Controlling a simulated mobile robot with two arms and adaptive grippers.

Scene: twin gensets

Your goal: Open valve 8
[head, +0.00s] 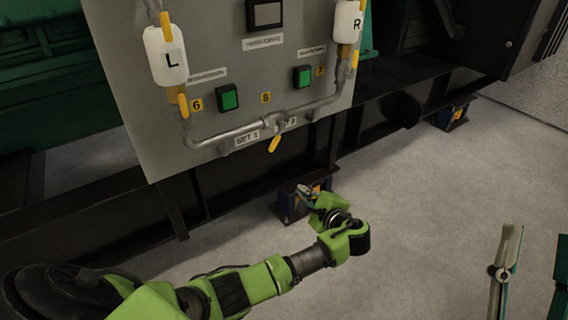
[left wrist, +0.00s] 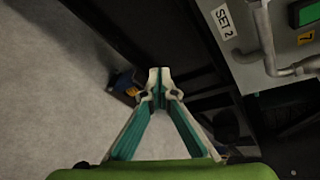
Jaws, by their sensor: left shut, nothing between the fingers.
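Valve 8 has a short yellow handle (head: 274,143) on the grey pipe at the bottom of the panel. The handle hangs down from the pipe, tilted a little left. A yellow tag "8" (head: 266,97) is above it on the panel. My left gripper (head: 305,192) is shut and empty, below and slightly right of the handle, apart from it. In the left wrist view its fingertips (left wrist: 160,75) meet, and valve 8's handle does not show there. My right gripper (head: 534,250) is at the lower right, its two fingers wide apart.
The grey panel (head: 135,100) carries white tanks L (head: 165,55) and R (head: 347,22) with yellow handles, and green buttons (head: 228,97) near tags 6 and 7. A dark frame rail (head: 255,175) runs below the panel. The floor (head: 430,190) at right is clear.

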